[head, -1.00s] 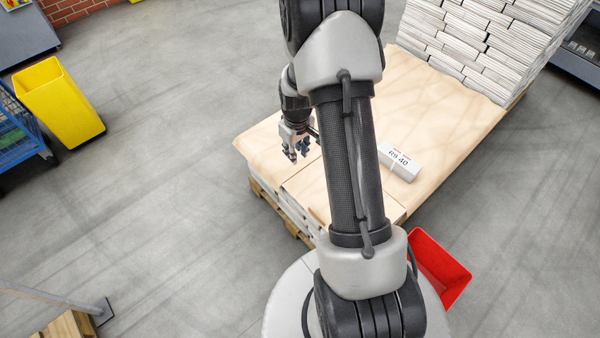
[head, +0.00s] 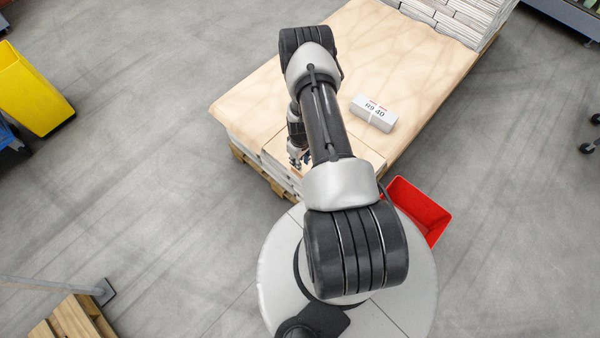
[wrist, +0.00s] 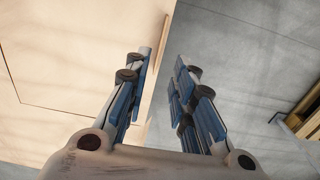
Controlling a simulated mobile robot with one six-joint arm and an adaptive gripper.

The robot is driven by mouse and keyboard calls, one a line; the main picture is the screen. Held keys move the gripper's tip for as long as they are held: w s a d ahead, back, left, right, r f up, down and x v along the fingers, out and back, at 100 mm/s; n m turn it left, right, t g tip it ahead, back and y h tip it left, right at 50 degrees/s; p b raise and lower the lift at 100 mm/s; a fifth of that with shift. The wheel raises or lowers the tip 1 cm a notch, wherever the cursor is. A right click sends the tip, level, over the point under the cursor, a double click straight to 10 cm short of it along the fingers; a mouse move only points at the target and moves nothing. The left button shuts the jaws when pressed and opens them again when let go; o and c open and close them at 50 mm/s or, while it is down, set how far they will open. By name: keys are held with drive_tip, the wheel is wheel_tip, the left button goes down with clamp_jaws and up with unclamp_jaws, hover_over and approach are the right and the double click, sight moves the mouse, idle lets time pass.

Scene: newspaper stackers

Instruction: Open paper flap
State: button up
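A tan paper sheet (head: 400,60) covers the top of the newspaper stack. A dark line marks off a front section, the paper flap (head: 275,150), which looks flat; my arm hides part of it. It also shows in the wrist view (wrist: 60,70) with a line at left. My gripper (head: 299,160) is at the stack's front left edge, pointing down. In the wrist view my gripper (wrist: 163,68) is open with nothing between the fingers. The left finger is over the paper and the right finger is beyond its edge, over floor. I cannot tell whether a finger touches the paper.
A white bundle labelled RS 40 (head: 373,114) lies on the sheet. Stacked newspapers (head: 455,18) stand at the back. A wooden pallet (head: 262,178) is under the stack. A red bin (head: 415,210) is at front right, a yellow bin (head: 32,90) far left.

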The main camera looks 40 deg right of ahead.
wheel_tip(320, 180, down, 10)
drive_tip(key=shift+r+b, duration=0.15)
drive_tip(key=shift+b, duration=1)
drive_tip(key=shift+c, duration=0.2)
clamp_jaws()
